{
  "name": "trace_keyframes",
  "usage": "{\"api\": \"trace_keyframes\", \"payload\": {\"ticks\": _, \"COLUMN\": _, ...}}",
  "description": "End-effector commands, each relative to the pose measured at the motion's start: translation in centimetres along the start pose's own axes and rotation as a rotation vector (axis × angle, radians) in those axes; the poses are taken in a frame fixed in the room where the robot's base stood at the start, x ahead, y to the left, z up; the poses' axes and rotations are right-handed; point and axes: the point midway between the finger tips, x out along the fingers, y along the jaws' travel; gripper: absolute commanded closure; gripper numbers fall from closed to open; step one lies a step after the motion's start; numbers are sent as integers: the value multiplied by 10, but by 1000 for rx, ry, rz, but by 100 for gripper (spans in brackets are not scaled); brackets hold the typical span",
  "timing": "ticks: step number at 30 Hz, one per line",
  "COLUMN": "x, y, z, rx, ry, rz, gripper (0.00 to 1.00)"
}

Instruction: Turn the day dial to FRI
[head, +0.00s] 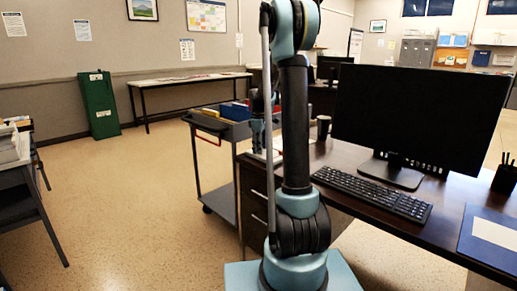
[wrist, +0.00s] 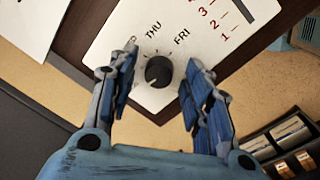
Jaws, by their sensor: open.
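The day dial (wrist: 158,71) is a round black knob on a white panel (wrist: 118,28) in the wrist view. The labels THU and FRI are printed beside it, with FRI to the right of THU. I cannot tell for sure which label its pointer faces. My gripper (wrist: 162,58) is open, with one blue finger on each side of the knob. Gaps show between both fingers and the knob. In the head view my own arm hides most of the gripper and the dial.
The panel is by the left end of the dark desk (head: 346,157), which holds a monitor (head: 420,110) and keyboard (head: 372,194). A cart (head: 218,170) with blue bins stands left of it. Open floor (head: 130,200) lies further left. A green cabinet (head: 98,104) stands at the wall.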

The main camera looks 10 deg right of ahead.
Motion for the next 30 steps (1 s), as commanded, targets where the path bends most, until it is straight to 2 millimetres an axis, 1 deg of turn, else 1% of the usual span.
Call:
{"api": "trace_keyframes", "payload": {"ticks": 5, "x": 0, "y": 0, "z": 0, "rx": 0, "ry": 0, "rz": 0, "gripper": 55}}
{"api": "trace_keyframes", "payload": {"ticks": 6, "x": 0, "y": 0, "z": 0, "rx": 0, "ry": 0, "rz": 0, "gripper": 64}}
{"api": "trace_keyframes", "payload": {"ticks": 8, "x": 0, "y": 0, "z": 0, "rx": 0, "ry": 0, "rz": 0, "gripper": 77}}
{"api": "trace_keyframes", "payload": {"ticks": 9, "x": 0, "y": 0, "z": 0, "rx": 0, "ry": 0, "rz": 0, "gripper": 86}}
{"api": "trace_keyframes", "payload": {"ticks": 11, "x": 0, "y": 0, "z": 0, "rx": 0, "ry": 0, "rz": 0, "gripper": 99}}
{"api": "trace_keyframes", "payload": {"ticks": 13, "x": 0, "y": 0, "z": 0, "rx": 0, "ry": 0, "rz": 0, "gripper": 100}}
{"api": "trace_keyframes", "payload": {"ticks": 14, "x": 0, "y": -2, "z": -4, "rx": -1, "ry": 0, "rz": 0, "gripper": 100}}
{"api": "trace_keyframes", "payload": {"ticks": 22, "x": 0, "y": 0, "z": 1, "rx": 33, "ry": -3, "rz": 0, "gripper": 100}}
{"api": "trace_keyframes", "payload": {"ticks": 26, "x": 0, "y": 1, "z": 1, "rx": 90, "ry": -7, "rz": 0, "gripper": 100}}
{"api": "trace_keyframes", "payload": {"ticks": 30, "x": 0, "y": 1, "z": 0, "rx": 185, "ry": -14, "rz": 0, "gripper": 100}}
